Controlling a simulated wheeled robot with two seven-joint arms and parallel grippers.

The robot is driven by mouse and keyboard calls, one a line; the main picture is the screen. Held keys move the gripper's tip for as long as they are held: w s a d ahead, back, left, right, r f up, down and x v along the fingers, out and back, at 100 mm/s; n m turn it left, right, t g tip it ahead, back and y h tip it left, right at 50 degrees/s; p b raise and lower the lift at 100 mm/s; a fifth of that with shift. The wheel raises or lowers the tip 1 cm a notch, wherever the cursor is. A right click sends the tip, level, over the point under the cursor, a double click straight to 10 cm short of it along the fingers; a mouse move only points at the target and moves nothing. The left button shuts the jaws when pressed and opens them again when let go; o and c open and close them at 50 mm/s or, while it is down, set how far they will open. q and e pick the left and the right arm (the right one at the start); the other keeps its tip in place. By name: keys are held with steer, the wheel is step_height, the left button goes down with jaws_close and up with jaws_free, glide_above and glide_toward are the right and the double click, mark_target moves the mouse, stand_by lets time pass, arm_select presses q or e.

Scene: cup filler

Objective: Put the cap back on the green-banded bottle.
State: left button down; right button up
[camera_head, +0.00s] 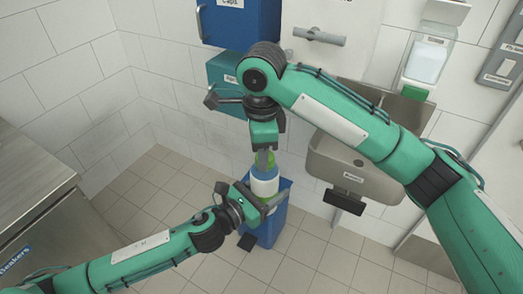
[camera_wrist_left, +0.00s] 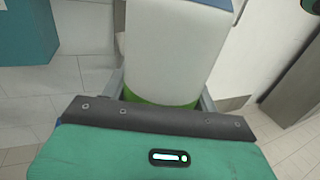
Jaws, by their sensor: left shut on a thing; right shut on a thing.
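The green-banded bottle (camera_head: 264,186) is upright, with a white body and a blue upper part. In the left wrist view the white bottle (camera_wrist_left: 172,50) fills the middle, with its green band (camera_wrist_left: 172,100) low between the fingers. My left gripper (camera_head: 262,203) is shut around the bottle's lower part. My right gripper (camera_head: 265,146) points straight down above the bottle, shut on a small greenish thing (camera_head: 264,159), which looks like the cap. It is right over the bottle's top; I cannot tell whether they touch. The bottle's mouth is hidden.
A blue bin (camera_head: 268,228) stands on the floor below the bottle. A sink (camera_head: 352,168) is on the wall to the right, with a soap dispenser (camera_head: 426,62) above. A blue cabinet (camera_head: 240,28) and a teal box (camera_head: 222,72) hang behind. A metal counter (camera_head: 28,180) is at left.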

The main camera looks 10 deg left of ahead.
steer(key=o, duration=1)
steer(key=shift+c, duration=0.2)
steer(key=shift+r, duration=0.1)
steer(key=shift+r, duration=2.15)
steer(key=shift+c, duration=0.2)
